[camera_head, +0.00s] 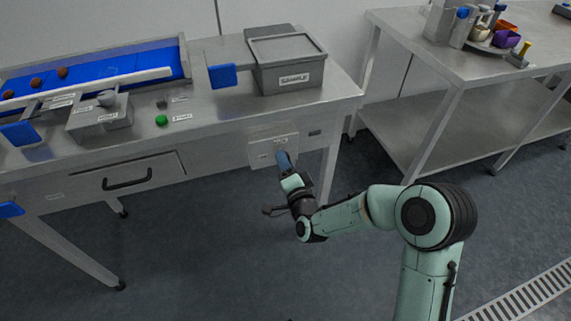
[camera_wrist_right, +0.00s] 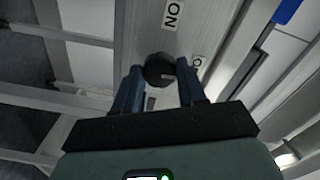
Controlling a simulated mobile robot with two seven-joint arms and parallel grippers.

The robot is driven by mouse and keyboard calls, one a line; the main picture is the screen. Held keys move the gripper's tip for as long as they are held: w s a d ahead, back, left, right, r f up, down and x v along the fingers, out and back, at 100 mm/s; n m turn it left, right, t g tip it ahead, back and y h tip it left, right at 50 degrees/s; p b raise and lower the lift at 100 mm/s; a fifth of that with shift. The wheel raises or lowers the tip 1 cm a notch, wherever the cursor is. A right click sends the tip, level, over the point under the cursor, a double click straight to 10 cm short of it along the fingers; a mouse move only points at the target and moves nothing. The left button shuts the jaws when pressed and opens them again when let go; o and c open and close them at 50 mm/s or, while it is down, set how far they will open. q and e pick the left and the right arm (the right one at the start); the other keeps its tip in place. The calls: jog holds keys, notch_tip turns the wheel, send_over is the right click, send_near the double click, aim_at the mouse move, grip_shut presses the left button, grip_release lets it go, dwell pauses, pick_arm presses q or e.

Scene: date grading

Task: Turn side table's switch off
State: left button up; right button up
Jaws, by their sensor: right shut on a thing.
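The switch is a round black knob (camera_wrist_right: 158,68) on a pale panel (camera_head: 259,155) at the front of the side table (camera_head: 215,112). My left gripper is not in view.
A grey bin (camera_head: 289,84) labelled "SAMPLE", a blue conveyor (camera_head: 140,68) with dates and a green button (camera_head: 161,120) are on the table. A drawer handle (camera_head: 127,181) sticks out left of the panel. A second steel table (camera_head: 470,70) stands to the right.

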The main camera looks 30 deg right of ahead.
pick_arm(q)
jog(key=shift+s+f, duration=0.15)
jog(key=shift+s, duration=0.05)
pick_arm(e)
jog(key=shift+m, duration=0.7)
jog(key=o, duration=1.1)
jog(key=shift+c, duration=0.2)
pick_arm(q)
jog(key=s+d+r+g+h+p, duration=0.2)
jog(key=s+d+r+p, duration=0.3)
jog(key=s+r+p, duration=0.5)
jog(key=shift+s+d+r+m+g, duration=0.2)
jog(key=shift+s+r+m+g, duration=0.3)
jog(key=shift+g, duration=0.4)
pick_arm(e)
jog(key=v, duration=1.3)
jog(key=shift+s, duration=0.2)
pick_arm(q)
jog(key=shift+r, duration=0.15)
pick_arm(e)
jog(key=shift+f, duration=0.15)
